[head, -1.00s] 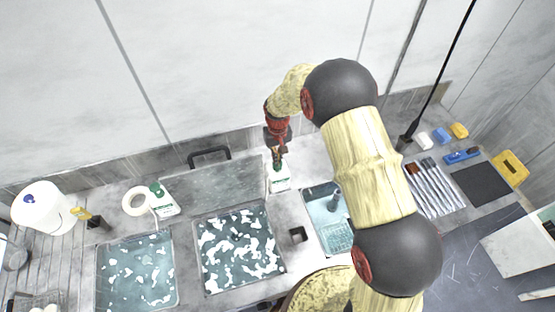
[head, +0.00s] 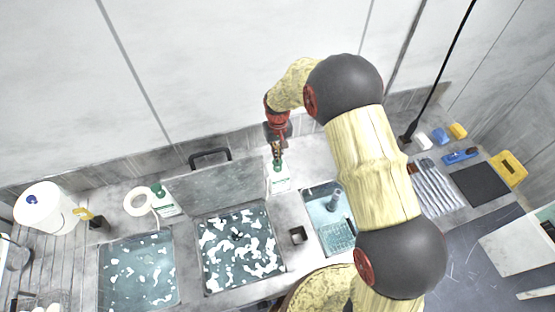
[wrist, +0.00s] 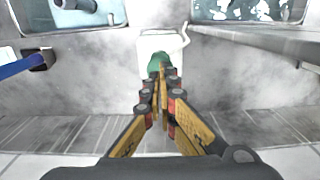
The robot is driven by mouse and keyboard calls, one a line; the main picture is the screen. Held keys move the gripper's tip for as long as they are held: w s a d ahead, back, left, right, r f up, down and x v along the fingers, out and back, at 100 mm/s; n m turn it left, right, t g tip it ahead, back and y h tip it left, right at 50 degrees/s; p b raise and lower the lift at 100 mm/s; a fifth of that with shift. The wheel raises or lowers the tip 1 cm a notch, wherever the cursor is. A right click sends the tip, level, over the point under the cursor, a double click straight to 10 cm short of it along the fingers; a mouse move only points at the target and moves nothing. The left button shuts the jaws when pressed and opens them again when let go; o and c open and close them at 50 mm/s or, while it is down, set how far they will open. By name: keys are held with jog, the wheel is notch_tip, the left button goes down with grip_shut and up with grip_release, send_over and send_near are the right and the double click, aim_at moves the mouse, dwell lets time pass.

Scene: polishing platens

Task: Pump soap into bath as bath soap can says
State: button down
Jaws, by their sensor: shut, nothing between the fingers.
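A white soap can (head: 281,184) with a green pump top stands behind the right end of the middle bath (head: 204,288). My gripper (head: 276,160) is above it, fingers pointing down and shut with nothing held. In the wrist view the shut fingertips (wrist: 161,72) overlap the green pump top (wrist: 157,61) of the white can (wrist: 153,42). I cannot tell whether they touch it. The can's nozzle points out to the right there. A second white can with a green top (head: 163,203) stands behind the left bath (head: 174,300). Both baths hold liquid with white patches. Label text is unreadable.
A grey lid with a black handle (head: 210,157) stands behind the middle bath. A smaller basin (head: 311,198) lies to the right. Brushes (head: 436,185) and a dark pad (head: 480,184) are at the right.

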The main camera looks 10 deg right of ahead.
jog(key=shift+f+b, duration=0.95)
jog(key=shift+f, duration=0.8)
jog(key=shift+r, duration=0.1)
jog(key=shift+r+p, duration=0.5)
jog(key=shift+r, duration=1.15)
jog(key=shift+r, duration=0.1)
